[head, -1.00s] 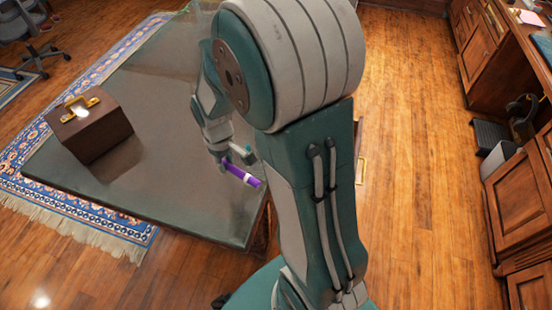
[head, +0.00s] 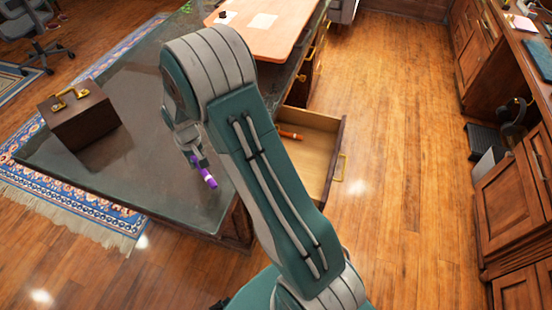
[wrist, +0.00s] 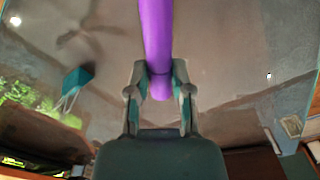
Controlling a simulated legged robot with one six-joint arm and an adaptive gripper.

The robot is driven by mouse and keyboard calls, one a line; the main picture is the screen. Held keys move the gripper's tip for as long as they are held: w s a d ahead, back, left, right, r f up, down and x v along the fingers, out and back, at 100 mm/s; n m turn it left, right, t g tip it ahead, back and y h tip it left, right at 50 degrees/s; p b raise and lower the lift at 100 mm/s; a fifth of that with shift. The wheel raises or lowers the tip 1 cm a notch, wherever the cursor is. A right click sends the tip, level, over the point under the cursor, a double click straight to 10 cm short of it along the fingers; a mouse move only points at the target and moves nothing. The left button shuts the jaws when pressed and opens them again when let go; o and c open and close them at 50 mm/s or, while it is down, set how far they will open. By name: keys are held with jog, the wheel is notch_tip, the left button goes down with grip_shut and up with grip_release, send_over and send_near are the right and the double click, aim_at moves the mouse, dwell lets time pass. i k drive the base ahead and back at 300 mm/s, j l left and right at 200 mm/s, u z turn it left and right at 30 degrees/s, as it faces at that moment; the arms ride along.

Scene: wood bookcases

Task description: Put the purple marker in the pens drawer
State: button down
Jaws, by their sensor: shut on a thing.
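The purple marker (head: 204,174) is in my gripper (head: 196,160), over the front right part of the dark desktop in the head view. In the wrist view the marker (wrist: 157,40) stands lengthwise between the two fingers of my gripper (wrist: 160,85), which are shut on it. An open drawer (head: 339,160) sticks out from the desk's right side, to the right of my gripper and partly behind my arm. An orange pen-like thing (head: 291,135) lies in it. My arm hides the drawer's near left part.
A brown box with a brass handle (head: 80,118) stands on the left of the desktop (head: 140,180). A light wooden board with papers (head: 262,38) lies at the back. Wood floor is clear right of the drawer, up to the cabinets (head: 515,190).

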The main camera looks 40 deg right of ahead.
aim_at(302, 154)
jog(key=k+l+u, duration=0.1)
jog(key=l, duration=0.3)
jog(key=k+l, duration=0.15)
jog(key=l, duration=0.2)
jog(key=k+l+u, duration=0.15)
jog(key=l, duration=0.2)
jog(key=k+l, duration=0.1)
jog(key=l, duration=0.3)
jog(key=u, duration=0.05)
